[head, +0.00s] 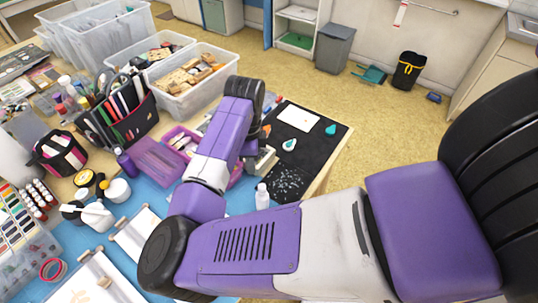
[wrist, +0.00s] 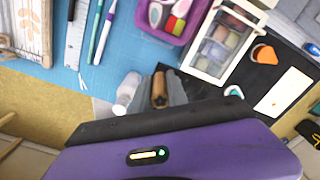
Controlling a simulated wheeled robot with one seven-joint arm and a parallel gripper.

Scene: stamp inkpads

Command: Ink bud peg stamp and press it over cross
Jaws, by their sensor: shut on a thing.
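My gripper (wrist: 158,96) is shut on a brown wooden peg stamp (wrist: 159,84), with a dark star-like mark on its near end. In the head view my arm hides the stamp and most of the gripper. I cannot make out a cross. Teardrop inkpads lie on the mat: a teal one (head: 331,129), a white-rimmed teal one (head: 289,145) and, in the wrist view, an orange one (wrist: 264,53). The held stamp is apart from the card.
A white bottle (head: 262,196) stands close beside the gripper. A purple tray (head: 160,160) of stamps and a windowed box (wrist: 222,40) of coloured pads are nearby. Clear bins (head: 190,85) stand at the back. The table's right edge is beyond the mat.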

